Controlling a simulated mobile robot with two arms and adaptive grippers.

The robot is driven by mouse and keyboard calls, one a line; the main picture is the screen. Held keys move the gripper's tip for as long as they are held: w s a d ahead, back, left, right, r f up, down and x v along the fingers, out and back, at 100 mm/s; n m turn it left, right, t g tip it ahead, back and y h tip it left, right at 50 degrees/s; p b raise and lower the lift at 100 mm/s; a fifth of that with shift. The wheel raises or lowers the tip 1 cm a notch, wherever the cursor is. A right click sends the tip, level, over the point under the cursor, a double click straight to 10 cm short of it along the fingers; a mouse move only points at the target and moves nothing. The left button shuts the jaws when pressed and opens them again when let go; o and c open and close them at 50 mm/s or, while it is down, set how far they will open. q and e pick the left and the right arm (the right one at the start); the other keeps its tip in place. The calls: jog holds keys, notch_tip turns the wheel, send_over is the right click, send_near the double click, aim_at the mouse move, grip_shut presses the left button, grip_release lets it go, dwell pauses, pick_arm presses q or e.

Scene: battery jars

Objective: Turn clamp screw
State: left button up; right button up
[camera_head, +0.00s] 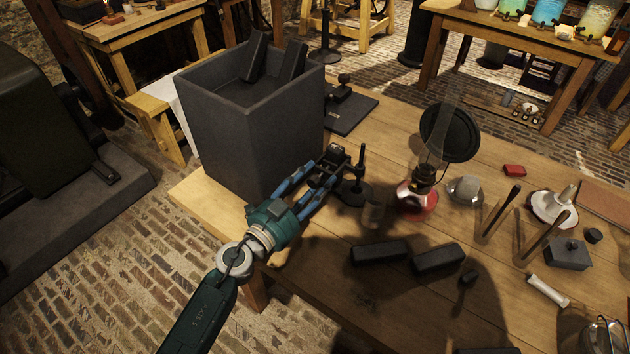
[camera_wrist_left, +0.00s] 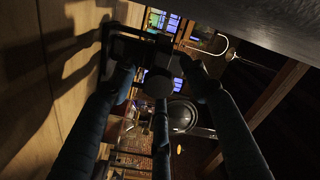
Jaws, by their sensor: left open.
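A dark stand (camera_head: 355,190) with a round base and short upright rod stands on the wooden table, beside the big grey box. A dark clamp block (camera_head: 335,152) sits near its rod, and I take it to carry the clamp screw. My left gripper (camera_head: 322,174) reaches in from the lower left, its blue fingers spread and open at the clamp. In the left wrist view the fingers (camera_wrist_left: 160,80) lie on both sides of a dark round knob (camera_wrist_left: 157,83), which may be the screw head. I cannot tell whether they touch it. My right gripper is not in view.
The grey box (camera_head: 250,130) stands close behind my left gripper. A brown cup (camera_head: 373,214), red lamp (camera_head: 417,200) and two black blocks (camera_head: 380,252) lie to the right. Several tools and small parts fill the right side. The table's front left edge (camera_head: 215,215) is bare.

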pick_arm(q)
jog(key=shift+c, duration=0.3)
grip_shut()
